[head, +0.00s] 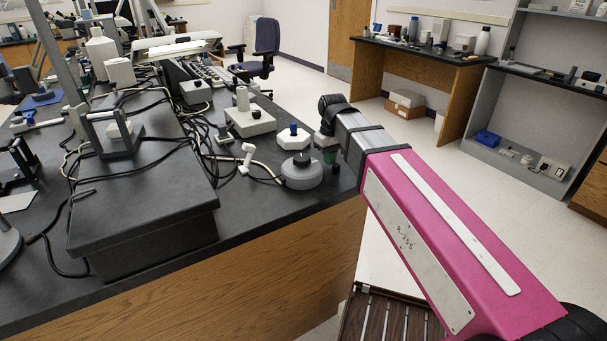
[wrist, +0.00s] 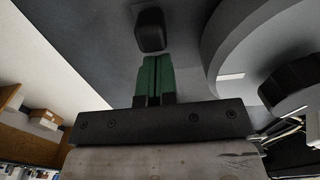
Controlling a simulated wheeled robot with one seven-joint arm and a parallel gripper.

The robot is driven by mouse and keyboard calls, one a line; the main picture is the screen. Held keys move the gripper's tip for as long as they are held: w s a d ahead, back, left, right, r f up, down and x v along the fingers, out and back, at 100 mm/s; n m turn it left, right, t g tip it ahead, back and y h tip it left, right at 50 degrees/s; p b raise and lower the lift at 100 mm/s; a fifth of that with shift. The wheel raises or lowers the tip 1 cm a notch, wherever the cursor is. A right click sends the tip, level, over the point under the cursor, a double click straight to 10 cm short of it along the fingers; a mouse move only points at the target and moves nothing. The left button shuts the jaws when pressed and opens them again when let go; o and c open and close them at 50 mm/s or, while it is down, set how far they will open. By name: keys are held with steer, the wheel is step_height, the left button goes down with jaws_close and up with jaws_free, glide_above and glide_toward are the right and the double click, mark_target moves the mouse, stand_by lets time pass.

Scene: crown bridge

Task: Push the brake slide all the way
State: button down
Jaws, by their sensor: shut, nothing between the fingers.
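My gripper (head: 330,160) is low over the right end of the dark bench, beside a round grey device (head: 301,174) with a black knob on top. In the wrist view its green fingers (wrist: 153,66) are together with nothing between them. A small black block (wrist: 150,30) lies just beyond the fingertips and is likely the brake slide. I cannot tell whether the fingertips touch it. The round device (wrist: 232,45) and its black knob (wrist: 292,82) also show at the right of the wrist view. How far the slide has travelled cannot be told.
A white octagonal box with a blue knob (head: 293,138) stands behind the round device. A small white handle-shaped piece (head: 247,156) and cables lie to its left. A large dark case (head: 145,215) fills the front left. The bench's right edge is close to my gripper, with open floor beyond.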

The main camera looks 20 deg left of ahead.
steer(key=shift+w+a, duration=0.35)
steer(key=shift+a, duration=0.05)
steer(key=shift+r, duration=0.15)
step_height(320, 180, up, 7)
stand_by(0.7)
stand_by(0.3)
